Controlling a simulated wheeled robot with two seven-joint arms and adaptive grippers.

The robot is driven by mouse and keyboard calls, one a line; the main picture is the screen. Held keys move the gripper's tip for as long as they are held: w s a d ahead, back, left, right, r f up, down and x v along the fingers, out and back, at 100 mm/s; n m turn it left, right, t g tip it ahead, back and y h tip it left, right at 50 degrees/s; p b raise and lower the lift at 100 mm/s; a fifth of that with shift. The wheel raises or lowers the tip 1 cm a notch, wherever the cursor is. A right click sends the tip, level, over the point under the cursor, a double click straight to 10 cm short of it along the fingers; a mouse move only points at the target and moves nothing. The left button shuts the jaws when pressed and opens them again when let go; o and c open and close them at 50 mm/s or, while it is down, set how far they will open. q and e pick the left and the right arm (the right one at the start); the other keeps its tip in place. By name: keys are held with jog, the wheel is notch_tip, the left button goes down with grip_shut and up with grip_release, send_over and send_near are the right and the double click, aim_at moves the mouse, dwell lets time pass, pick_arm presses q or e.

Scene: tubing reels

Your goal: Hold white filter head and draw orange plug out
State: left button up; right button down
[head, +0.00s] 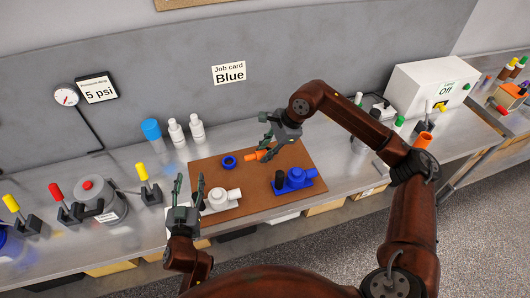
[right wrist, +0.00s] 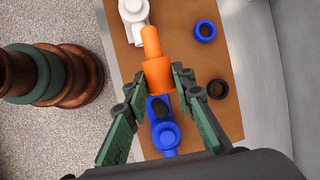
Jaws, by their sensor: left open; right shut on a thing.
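The white filter head (head: 219,199) lies on the brown board, and part of it shows at the top of the right wrist view (right wrist: 133,12). My left gripper (head: 188,186) is open just left of the white filter head. I cannot tell whether a finger touches it. The orange plug (head: 254,155) is in my right gripper (head: 264,148), clear of the white filter head. In the right wrist view the orange plug (right wrist: 158,76) sits between the fingertips of the right gripper (right wrist: 160,88), its narrow end pointing away.
The brown board (head: 258,187) also bears a blue filter head (head: 296,179) and a blue ring (head: 229,162). A black ring (right wrist: 218,89) shows in the right wrist view. A grey canister (head: 98,205) stands at left.

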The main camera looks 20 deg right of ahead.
jog(key=shift+r+p, duration=0.95)
jog(key=shift+r, duration=0.4)
